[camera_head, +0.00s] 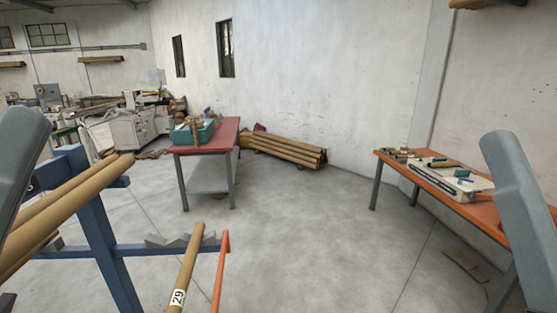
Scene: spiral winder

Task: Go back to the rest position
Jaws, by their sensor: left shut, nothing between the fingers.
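My left gripper (7,301) shows only as a small dark piece at the bottom left corner. It is shut with nothing seen in it, beside the blue rack (98,225) that bears brown cardboard tubes (72,200). My grey left arm link stands at the left edge. My grey right arm link stands at the right edge, and the right gripper is out of the picture.
A tube labelled 29 (185,270) leans by the rack's notched arm, next to an orange bar (222,268). A red-topped table (222,132) stands behind, with stacked tubes (285,150) by the wall. An orange table (480,210) stands at right. The middle floor is clear.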

